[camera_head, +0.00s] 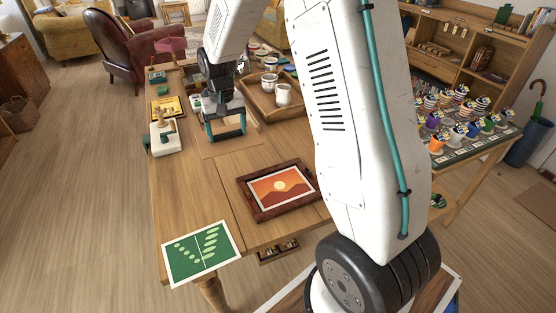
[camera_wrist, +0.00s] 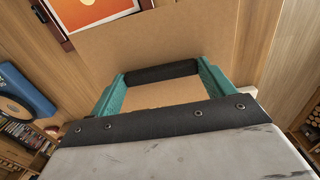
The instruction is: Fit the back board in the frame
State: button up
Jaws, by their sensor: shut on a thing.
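The dark red-brown frame (camera_head: 245,197) lies on the table with an orange sunset picture (camera_head: 284,188) inside it. A corner of the frame (camera_wrist: 53,18) also shows at the top left of the wrist view. The plain brown back board (camera_head: 222,151) is behind the frame in the head view, under my gripper (camera_head: 226,137). In the wrist view the back board (camera_wrist: 200,40) spreads out beyond the teal fingers (camera_wrist: 162,76), with a dark bar between them. My gripper is shut on the board. I cannot tell whether the board touches the table.
A green leaf print (camera_head: 201,252) lies at the table's near left corner. A white and green device (camera_head: 165,139) and a yellow item (camera_head: 169,108) are left of my gripper. A wooden tray (camera_head: 266,105) with mugs stands to the right. The tabletop left of the frame is clear.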

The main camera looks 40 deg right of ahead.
jog(key=s+d+f, duration=0.3)
jog(key=s+d, duration=0.1)
jog(key=s, duration=0.3)
jog(key=s+d+f, duration=0.3)
jog(key=s+d, duration=0.1)
jog(key=s, duration=0.4)
jog(key=shift+s, duration=0.15)
jog(key=shift+f, duration=0.1)
send_over(280, 187)
jog(key=shift+f, duration=2.85)
jog(key=shift+f, duration=0.95)
jog(key=o, duration=0.9)
notch_tip(280, 187, up, 8)
jog(key=shift+f, duration=0.15)
jog(key=shift+s, duration=0.1)
